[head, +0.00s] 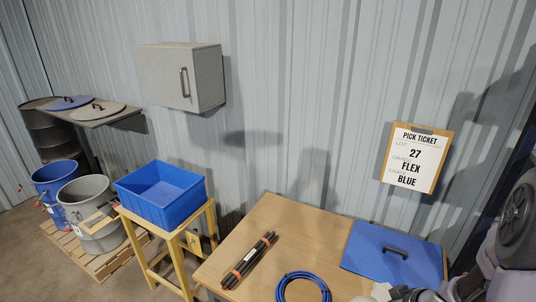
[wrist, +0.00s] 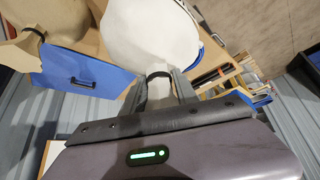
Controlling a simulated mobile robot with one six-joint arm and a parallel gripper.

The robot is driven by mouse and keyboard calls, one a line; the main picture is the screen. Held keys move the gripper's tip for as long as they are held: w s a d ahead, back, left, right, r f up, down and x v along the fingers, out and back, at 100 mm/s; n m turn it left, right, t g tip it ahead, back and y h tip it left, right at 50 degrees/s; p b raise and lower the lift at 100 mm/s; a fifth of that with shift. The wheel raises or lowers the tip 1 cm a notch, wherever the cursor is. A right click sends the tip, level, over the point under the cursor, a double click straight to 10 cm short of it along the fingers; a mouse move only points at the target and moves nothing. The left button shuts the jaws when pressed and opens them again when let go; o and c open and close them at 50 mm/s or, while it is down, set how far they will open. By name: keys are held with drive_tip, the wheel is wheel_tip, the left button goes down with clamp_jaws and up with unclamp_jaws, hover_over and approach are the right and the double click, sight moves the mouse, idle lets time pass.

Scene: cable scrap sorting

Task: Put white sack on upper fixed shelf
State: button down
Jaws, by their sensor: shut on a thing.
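The white sack (wrist: 148,38) fills the top middle of the wrist view, a pale rounded bulk. My gripper (wrist: 158,88) is shut on its gathered neck, where a dark band shows. In the head view my arm is at the lower right corner, and the sack cannot be made out clearly there. A grey wall shelf (head: 128,116) at the left of the head view bears a blue lid (head: 68,102) and a grey lid (head: 95,112).
A wooden table (head: 265,225) holds black cable pieces (head: 249,260), a blue cable coil (head: 303,283) and a blue panel with handle (head: 385,262). A blue bin (head: 165,205) stands on a wooden stand. A grey cabinet (head: 170,80) hangs on the wall. A tan sack (wrist: 62,22) shows in the wrist view.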

drive_tip(key=w+a+r+m+h, duration=0.1)
drive_tip(key=w+a+r+m, duration=0.1)
drive_tip(key=a, duration=0.6)
drive_tip(key=w+a+r+m+h, duration=0.1)
drive_tip(key=w+a+r, duration=0.3)
drive_tip(key=a+r, duration=0.3)
drive_tip(key=shift+a+r+m, duration=0.15)
drive_tip(key=shift+a+m, duration=0.25)
drive_tip(key=shift+a, duration=0.85)
wheel_tip(320, 180, down, 18)
drive_tip(key=b, duration=1.8)
drive_tip(key=shift+s, duration=0.1)
